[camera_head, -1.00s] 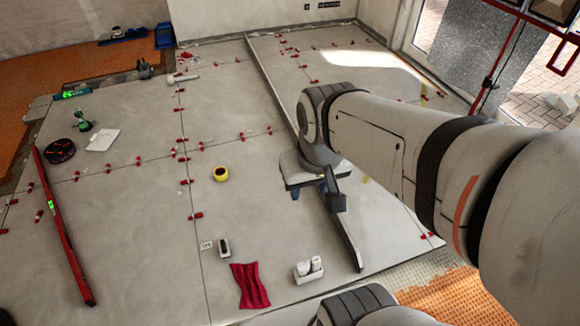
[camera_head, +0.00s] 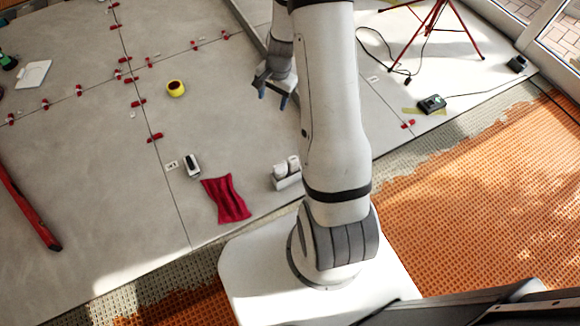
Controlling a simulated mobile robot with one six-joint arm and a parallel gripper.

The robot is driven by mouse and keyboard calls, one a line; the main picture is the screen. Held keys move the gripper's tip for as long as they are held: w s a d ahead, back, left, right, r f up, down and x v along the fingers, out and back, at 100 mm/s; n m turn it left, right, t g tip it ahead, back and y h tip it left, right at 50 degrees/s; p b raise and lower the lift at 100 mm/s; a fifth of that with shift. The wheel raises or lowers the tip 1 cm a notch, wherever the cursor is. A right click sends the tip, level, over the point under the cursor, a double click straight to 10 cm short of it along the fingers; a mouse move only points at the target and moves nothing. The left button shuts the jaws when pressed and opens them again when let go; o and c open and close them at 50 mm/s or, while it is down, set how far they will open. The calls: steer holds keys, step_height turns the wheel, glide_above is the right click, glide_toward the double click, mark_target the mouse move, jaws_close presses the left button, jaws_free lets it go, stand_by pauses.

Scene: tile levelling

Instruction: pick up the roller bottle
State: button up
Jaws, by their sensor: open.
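A small white and dark bottle-like item (camera_head: 192,165) lies on the grey tiles beside a small white card; it may be the roller bottle, but it is too small to be sure. Two white rounded pieces (camera_head: 287,166) sit in a small pale holder (camera_head: 288,183) to its right; I cannot tell whether either is a bottle. My gripper (camera_head: 273,98) is open and empty, with blue fingertips pointing down above the tiles, farther back than the holder and apart from all these things.
A red cloth (camera_head: 226,199) lies between the white item and the holder. A yellow tape roll (camera_head: 176,88) and several red clips stand on the tiles. A red level (camera_head: 27,205) lies at left. A red tripod (camera_head: 432,25) and a cabled black device (camera_head: 432,104) are at right.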

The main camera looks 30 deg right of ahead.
mark_target(294, 160)
steer(key=s+d+f+m+b, duration=0.1)
steer(key=d+f+m+b, duration=0.1)
steer(key=f, duration=1)
steer(key=s+d+f+m+b, duration=0.1)
steer(key=f+b, duration=0.3)
steer(key=f, duration=0.8)
steer(key=s+d+f+m+g+b, duration=0.1)
steer(key=d+f+m+b, duration=0.2)
steer(key=f, duration=0.9)
steer(key=shift+d+f+m+b, duration=0.15)
steer(key=shift+f+m+b, duration=0.1)
steer(key=shift+m+b, duration=0.05)
steer(key=f+b, duration=0.1)
steer(key=f, duration=0.1)
steer(key=f+b, duration=0.2)
steer(key=f, duration=0.1)
steer(key=shift+w+a+f, duration=0.15)
steer(key=shift+a+f, duration=0.1)
steer(key=shift+f, duration=0.05)
steer(key=shift+c, duration=0.2)
steer(key=shift+r, duration=0.1)
steer(key=c, duration=1)
steer(key=shift+r, duration=0.1)
